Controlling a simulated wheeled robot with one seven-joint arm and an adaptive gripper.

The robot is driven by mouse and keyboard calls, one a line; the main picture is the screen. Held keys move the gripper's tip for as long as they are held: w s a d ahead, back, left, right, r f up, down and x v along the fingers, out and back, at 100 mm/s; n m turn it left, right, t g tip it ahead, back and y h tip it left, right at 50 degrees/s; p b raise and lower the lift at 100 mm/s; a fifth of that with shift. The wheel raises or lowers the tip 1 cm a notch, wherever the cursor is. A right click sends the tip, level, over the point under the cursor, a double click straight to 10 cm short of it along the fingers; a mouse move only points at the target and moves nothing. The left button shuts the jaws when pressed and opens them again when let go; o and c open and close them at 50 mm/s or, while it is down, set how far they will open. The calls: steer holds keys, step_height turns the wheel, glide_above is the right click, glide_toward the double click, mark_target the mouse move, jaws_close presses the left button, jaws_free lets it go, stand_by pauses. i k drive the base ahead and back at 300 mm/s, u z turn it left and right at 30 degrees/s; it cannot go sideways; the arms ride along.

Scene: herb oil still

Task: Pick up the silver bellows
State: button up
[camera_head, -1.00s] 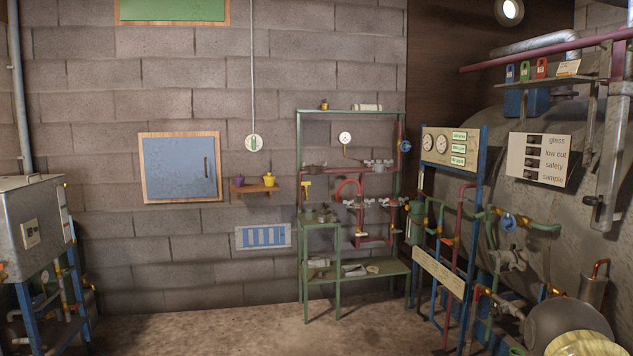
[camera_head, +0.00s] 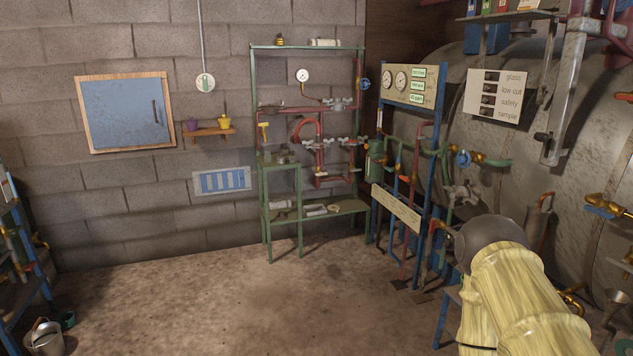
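I cannot pick out the silver bellows for certain. Small silver-grey pieces lie on the low shelf of the green rack, one at the left (camera_head: 280,204) and another near the middle (camera_head: 316,210). They are too small to tell whether either is the bellows. The green rack (camera_head: 267,225) stands against the block wall, well away from me. My gripper is not in view; a pale yellow, streaked rounded form with a dark grey end at lower right looks like part of my arm.
A gauge panel (camera_head: 421,78) on a blue frame stands right of the rack, beside a large grey tank (camera_head: 590,150) with pipes. A blue wall cabinet (camera_head: 122,112) hangs at left. A metal bucket (camera_head: 46,338) stands at lower left. The floor (camera_head: 190,290) before the rack is clear.

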mark_target(280, 160)
steer(key=u, duration=0.45)
steer(key=i, duration=1.45)
steer(key=u, duration=0.65)
steer(key=i, duration=1.65)
steer(key=z, duration=0.3)
steer(key=i, duration=1.6)
steer(key=z, duration=0.45)
